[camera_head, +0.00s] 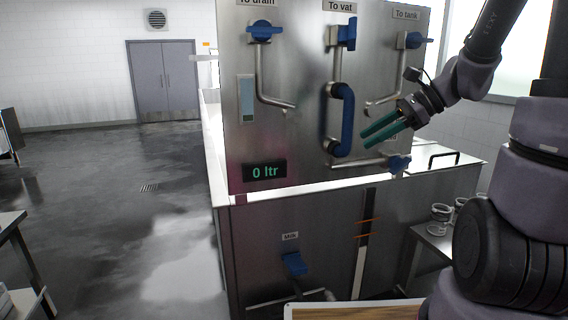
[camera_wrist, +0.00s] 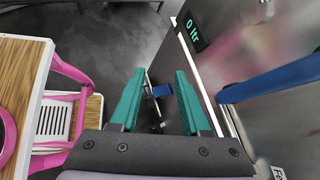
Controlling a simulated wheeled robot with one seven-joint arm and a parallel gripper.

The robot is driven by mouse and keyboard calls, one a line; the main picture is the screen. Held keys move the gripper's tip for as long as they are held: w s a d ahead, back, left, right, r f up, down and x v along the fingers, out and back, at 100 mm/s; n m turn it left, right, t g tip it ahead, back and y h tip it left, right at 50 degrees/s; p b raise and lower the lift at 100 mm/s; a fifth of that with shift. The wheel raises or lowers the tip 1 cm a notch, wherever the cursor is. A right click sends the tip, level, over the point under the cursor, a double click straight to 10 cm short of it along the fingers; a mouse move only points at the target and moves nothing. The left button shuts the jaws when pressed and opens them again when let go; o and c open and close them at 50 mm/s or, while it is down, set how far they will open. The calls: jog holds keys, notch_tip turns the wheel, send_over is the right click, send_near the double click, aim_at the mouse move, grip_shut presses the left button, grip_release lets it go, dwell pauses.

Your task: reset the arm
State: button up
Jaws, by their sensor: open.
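My arm comes in from the right in the head view. My gripper (camera_head: 382,132) has teal fingers and is in front of the steel panel (camera_head: 290,140), at the right of the blue hose (camera_head: 345,118). In the wrist view my gripper (camera_wrist: 158,92) shows two teal fingers spread apart, with nothing between them but the floor and a blue valve handle (camera_wrist: 161,90) further off. The fingers look empty and appear clear of the panel.
Blue valve handles (camera_head: 264,30) sit on the panel, which reads 0 ltr. A lower blue valve (camera_head: 294,263) is on the vat front. A wooden-topped table (camera_wrist: 22,75) with pink frames (camera_wrist: 72,72) stands left in the wrist view. Open floor (camera_head: 110,190) lies left.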

jog(key=s+d+r+n+t+h, duration=0.4)
jog(key=s+r+n+h, duration=0.4)
jog(key=n, duration=0.5)
jog(key=shift+s+r+n, duration=0.25)
jog(key=shift+s+n, duration=0.15)
jog(key=shift+s, duration=1)
dwell(5.3)
